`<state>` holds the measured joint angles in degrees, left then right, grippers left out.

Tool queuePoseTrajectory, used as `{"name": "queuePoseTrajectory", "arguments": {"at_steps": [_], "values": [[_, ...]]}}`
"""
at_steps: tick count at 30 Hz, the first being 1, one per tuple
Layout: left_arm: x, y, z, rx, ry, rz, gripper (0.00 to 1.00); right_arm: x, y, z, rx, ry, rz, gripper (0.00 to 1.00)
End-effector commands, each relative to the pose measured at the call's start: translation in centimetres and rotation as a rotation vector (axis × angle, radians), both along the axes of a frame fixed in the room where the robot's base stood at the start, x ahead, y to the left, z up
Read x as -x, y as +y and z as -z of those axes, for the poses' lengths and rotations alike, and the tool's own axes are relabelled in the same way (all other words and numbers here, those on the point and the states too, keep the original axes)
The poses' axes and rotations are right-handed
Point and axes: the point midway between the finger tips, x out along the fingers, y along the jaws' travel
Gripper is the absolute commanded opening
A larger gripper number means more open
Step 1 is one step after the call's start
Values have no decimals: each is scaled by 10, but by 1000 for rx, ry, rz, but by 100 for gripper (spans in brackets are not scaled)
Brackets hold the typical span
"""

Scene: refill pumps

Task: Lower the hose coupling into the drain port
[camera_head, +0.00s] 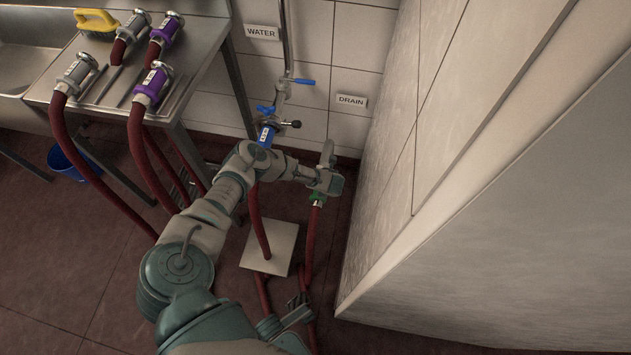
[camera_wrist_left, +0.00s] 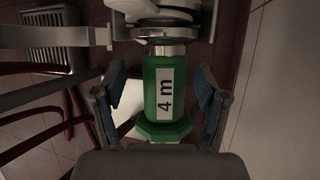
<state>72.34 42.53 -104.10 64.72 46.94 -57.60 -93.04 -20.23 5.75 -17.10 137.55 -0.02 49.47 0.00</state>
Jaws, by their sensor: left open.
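The green hose coupling (camera_wrist_left: 165,95), labelled "4 m", stands between the fingers of my left gripper (camera_wrist_left: 158,88) in the wrist view. The fingers are open, with a gap on both sides of it. Its silver end meets a metal fitting (camera_wrist_left: 165,18) at the top of that view. Whether it is seated there I cannot tell. In the head view the green coupling (camera_head: 317,199) shows just below my left gripper (camera_head: 322,183), under the DRAIN sign (camera_head: 351,101). The gripper and wrist hide most of the drain port. My right gripper is not in view.
A blue coupling (camera_head: 267,134) hangs at the WATER pipe, left of the drain. A steel bench (camera_head: 115,88) holds several hose couplings and a yellow-handled brush (camera_head: 95,20). A pale wall block (camera_head: 510,210) closes the right side. Red hoses (camera_head: 258,225) cross the floor.

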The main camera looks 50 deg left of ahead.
Motion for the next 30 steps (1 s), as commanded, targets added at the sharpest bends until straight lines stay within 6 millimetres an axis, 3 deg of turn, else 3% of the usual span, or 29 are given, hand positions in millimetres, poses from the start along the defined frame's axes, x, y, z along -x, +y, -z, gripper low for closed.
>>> {"name": "queuePoseTrajectory", "arguments": {"at_steps": [8,21,30], "values": [[3,-8,-15,3,3,0,73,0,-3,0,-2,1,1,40],[14,-48,-94,2,0,0,73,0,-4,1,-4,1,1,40],[16,-54,-105,0,0,0,73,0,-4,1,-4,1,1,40]]}}
